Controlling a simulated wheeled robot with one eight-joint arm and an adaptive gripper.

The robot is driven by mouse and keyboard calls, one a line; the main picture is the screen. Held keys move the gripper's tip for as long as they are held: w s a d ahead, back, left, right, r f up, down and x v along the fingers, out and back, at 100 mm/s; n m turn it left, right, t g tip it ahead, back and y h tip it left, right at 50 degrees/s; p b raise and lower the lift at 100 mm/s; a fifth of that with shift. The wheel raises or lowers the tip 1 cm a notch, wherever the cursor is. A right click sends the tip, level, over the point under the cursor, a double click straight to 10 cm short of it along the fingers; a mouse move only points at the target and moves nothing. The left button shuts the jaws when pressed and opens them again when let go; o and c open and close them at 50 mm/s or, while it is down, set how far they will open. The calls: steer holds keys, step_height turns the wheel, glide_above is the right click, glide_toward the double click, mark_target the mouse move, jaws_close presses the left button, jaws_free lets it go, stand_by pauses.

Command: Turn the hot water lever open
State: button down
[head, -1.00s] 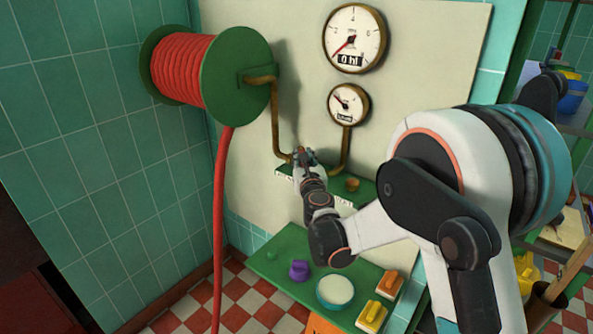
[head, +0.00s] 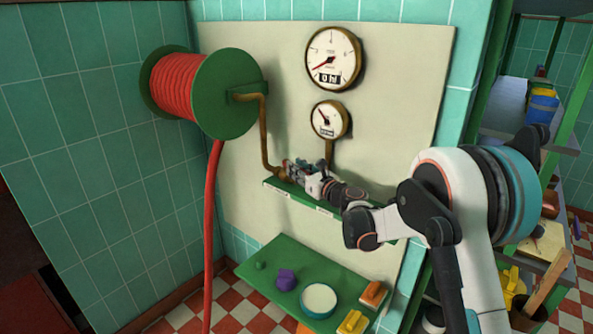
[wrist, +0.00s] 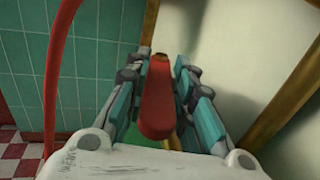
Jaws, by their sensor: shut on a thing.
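A red lever (wrist: 158,100) with a brassy far end lies between the fingers in the wrist view. I take it to be the hot water lever. My gripper (wrist: 157,68) is shut on it, one finger along each side. In the head view my gripper (head: 292,170) is at the left end of a narrow green shelf (head: 272,187) on the cream panel, just below the brown pipe (head: 264,130). There the lever is mostly hidden by the fingers. White labels (head: 325,213) on the shelf's front are too small to read.
A reel with red hose (head: 188,86) hangs left, its hose running down. Two gauges (head: 333,59) (head: 330,119) are above my gripper. A lower green shelf (head: 262,248) holds a purple knob (head: 287,280), a white-topped round button (head: 319,299), and orange (head: 374,295) and yellow (head: 353,322) switches.

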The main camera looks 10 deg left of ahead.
steer(key=shift+w, duration=0.1)
steer(key=c, duration=1.4)
jaws_free()
steer(key=shift+o, duration=0.2)
steer(key=shift+d, duration=0.1)
steer(key=v, duration=1.2)
